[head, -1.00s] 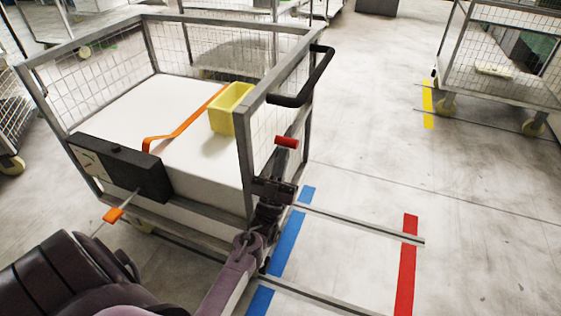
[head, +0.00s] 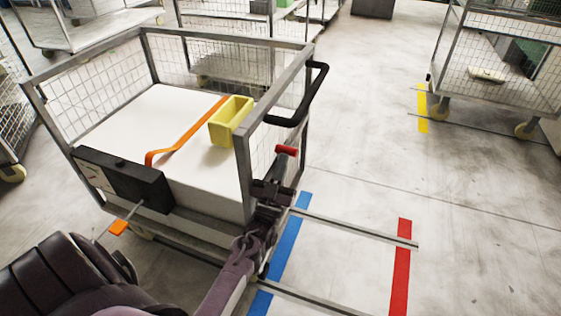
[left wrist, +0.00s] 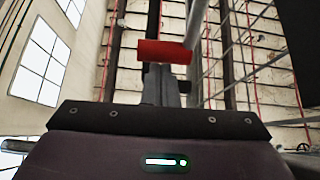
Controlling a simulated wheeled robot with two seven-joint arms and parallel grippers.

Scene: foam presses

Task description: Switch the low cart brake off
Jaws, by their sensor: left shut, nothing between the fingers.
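The low cart (head: 190,226) is a grey frame with mesh sides and a white block inside. A red crosspiece (head: 286,151) shows at its near right corner post, and a red bar shows in the left wrist view (left wrist: 165,51) at my fingertips. I cannot tell whether it is the brake handle, or whether my fingers touch it. My left gripper (head: 281,166) is shut and empty, pointing up beside the corner post. A black box (head: 125,180) on the cart's near side has a pale face, and a thin rod with an orange tab (head: 118,228) is below it. My right gripper is out of view.
A yellow bin (head: 230,122) and an orange strap (head: 185,133) lie on the white block. A black push handle (head: 318,88) juts out above my gripper. Floor rails (head: 355,229) run right between blue (head: 290,232) and red (head: 402,268) stripes. Open floor lies to the right.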

